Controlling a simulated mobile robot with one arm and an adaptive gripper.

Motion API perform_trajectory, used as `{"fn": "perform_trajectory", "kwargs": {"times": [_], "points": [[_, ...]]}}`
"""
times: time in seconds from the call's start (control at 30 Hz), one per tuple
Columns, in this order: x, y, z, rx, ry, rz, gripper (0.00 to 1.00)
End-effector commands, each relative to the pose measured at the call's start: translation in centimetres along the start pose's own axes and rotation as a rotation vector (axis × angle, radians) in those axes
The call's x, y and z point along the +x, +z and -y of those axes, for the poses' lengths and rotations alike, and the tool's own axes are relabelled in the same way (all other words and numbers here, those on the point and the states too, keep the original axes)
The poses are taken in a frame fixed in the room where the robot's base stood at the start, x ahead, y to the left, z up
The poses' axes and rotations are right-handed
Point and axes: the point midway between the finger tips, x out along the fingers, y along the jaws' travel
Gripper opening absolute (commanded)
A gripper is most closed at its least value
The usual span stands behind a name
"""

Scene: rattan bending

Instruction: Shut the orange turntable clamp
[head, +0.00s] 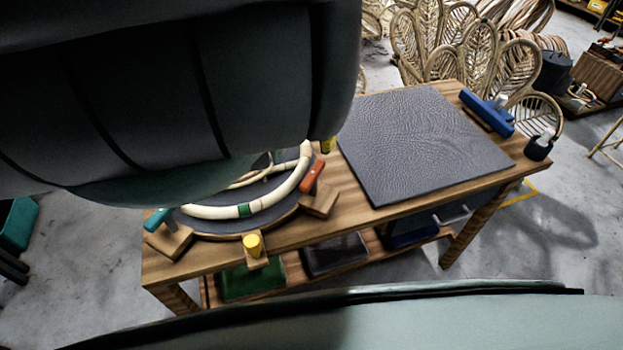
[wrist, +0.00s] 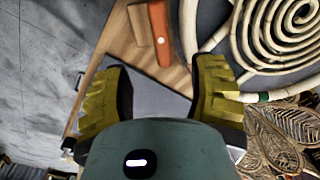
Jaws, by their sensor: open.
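The orange clamp (head: 312,177) stands on a wooden block at the right edge of the round turntable (head: 215,224). Its orange handle also shows in the wrist view (wrist: 160,33), at the top middle, beside the wooden block. I cannot tell from these views whether the clamp is open or shut. A pale rattan hoop (head: 222,212) with green tape lies on the turntable. My gripper (wrist: 160,88) is open and empty, its yellow fingers spread wide, with the orange handle ahead of the gap between them and apart from them. In the head view my arm hides most of the gripper.
A teal clamp (head: 157,219) and a yellow clamp (head: 253,244) sit at the turntable's left and front edges. A dark textured mat (head: 425,140) covers the bench's right part. A blue tool (head: 487,112) lies beyond it. Rattan chair backs (head: 465,45) stand behind the bench.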

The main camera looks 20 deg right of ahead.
Motion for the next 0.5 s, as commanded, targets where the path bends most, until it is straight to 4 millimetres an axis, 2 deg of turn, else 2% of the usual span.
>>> {"fn": "perform_trajectory", "kwargs": {"times": [0.03,0.23,0.37,0.5], "points": [[1.2,0.1,-0.1,0.001,0.002,0.002,0.57],[4.1,0.0,-0.1,0.001,0.002,0.0,0.57],[6.9,0.1,-0.2,0.001,0.003,0.002,0.57],[8.1,0.0,-0.1,0.0,0.004,-0.001,0.57]]}}
